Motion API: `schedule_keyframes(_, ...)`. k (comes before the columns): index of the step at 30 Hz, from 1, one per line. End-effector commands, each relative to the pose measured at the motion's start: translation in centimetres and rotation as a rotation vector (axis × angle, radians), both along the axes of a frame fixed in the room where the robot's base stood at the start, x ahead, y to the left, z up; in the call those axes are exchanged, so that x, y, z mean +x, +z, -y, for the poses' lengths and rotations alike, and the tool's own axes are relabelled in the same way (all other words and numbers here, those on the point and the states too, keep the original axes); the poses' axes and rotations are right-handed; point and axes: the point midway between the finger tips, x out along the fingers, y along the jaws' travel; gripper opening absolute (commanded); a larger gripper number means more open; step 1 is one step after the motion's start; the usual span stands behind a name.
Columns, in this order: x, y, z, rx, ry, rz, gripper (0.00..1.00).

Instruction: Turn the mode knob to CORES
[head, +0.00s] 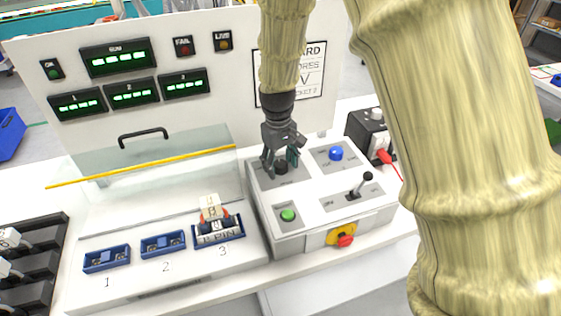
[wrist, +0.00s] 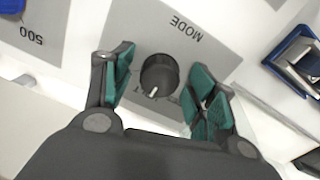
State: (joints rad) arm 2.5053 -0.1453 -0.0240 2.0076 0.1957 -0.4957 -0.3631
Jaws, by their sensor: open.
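The mode knob (wrist: 159,76) is a round black knob with a white pointer line, on a grey plate marked MODE in the wrist view. Its pointer is toward the lower edge of that view; the position labels there are partly hidden and too small to read. In the head view the knob (head: 281,167) shows between my fingers on the white control box (head: 290,205). My gripper (wrist: 160,88) is open, with one green-padded finger on each side of the knob and a visible gap to both. The head view shows my gripper (head: 281,160) pointing down over the plate.
The box also carries a blue button (head: 336,153), a black lever (head: 361,186), a green button (head: 288,215) and a red emergency stop (head: 345,240). A connector sits in blue socket 3 (head: 218,236). A clear hinged cover (head: 150,180) stands left of the box.

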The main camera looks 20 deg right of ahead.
Motion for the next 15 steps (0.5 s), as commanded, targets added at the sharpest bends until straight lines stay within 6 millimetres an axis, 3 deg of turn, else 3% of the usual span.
schedule_keyframes(4, 0.0, 0.03, -0.01, 0.0, 0.0, 0.0, 0.56)
schedule_keyframes(11, 0.0, 0.04, 0.0, 0.0, 0.0, 0.0, 0.14)
schedule_keyframes(15, -0.01, 0.07, 0.02, 0.0, 0.001, 0.0, 0.12)
